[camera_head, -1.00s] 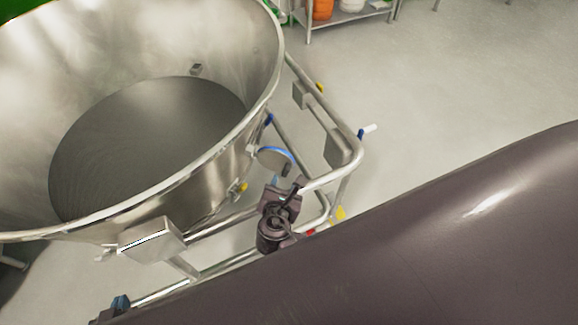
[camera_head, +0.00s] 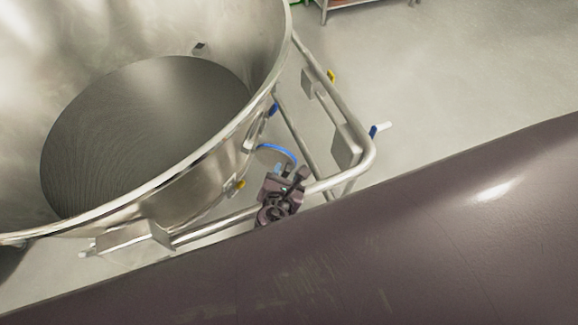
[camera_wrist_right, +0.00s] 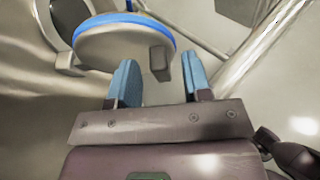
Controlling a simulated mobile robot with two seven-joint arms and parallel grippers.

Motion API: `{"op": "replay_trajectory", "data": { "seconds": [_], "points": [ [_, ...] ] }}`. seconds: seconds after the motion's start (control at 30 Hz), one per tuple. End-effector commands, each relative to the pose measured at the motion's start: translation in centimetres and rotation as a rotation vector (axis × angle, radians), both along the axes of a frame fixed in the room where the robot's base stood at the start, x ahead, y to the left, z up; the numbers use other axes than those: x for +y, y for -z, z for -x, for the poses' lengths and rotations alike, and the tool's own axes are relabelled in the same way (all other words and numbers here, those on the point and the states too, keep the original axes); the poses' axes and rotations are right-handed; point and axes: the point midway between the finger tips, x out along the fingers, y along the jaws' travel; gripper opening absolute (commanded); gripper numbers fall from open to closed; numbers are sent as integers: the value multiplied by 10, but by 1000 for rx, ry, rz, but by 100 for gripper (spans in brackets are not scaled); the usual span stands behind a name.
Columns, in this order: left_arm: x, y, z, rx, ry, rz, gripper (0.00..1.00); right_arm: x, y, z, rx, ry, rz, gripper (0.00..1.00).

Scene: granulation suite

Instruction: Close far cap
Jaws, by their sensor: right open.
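The cap is a round metal disc with a blue rim (camera_head: 275,156), beside the outer wall of the big steel bowl (camera_head: 200,170) in the head view. In the right wrist view the cap (camera_wrist_right: 120,42) fills the upper left, its face toward my fingers and a small block at its right edge. It stands out from the bowl wall, beside a round fitting (camera_wrist_right: 70,20). My right gripper (camera_head: 284,172) is just below the cap in the head view. Its blue fingertips (camera_wrist_right: 160,80) are apart with nothing between them; contact with the cap is unclear. My left gripper is out of view.
A tubular steel frame (camera_head: 345,118) runs around the bowl's right side, close to my right gripper, with a blue-and-white handle (camera_head: 381,129) at its corner. A shelf (camera_head: 345,3) stands at the back. The floor (camera_head: 460,75) to the right is clear.

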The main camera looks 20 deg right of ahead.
Motion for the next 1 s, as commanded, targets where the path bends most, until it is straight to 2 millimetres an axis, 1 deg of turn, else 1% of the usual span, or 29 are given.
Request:
{"op": "replay_trajectory", "data": {
  "seconds": [0.17,0.43,0.47,0.73,0.77,1.0],
  "points": [
    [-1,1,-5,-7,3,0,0,2,2,1,0,1,0,45],
    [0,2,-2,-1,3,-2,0,2,1,1,0,0,-1,45],
    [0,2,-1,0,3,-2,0,2,1,1,0,0,-1,43],
    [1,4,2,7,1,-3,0,2,1,1,0,0,-1,2],
    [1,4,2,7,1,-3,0,2,1,1,0,0,-1,0],
    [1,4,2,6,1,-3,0,1,1,0,-1,-1,0,0]
  ]
}}
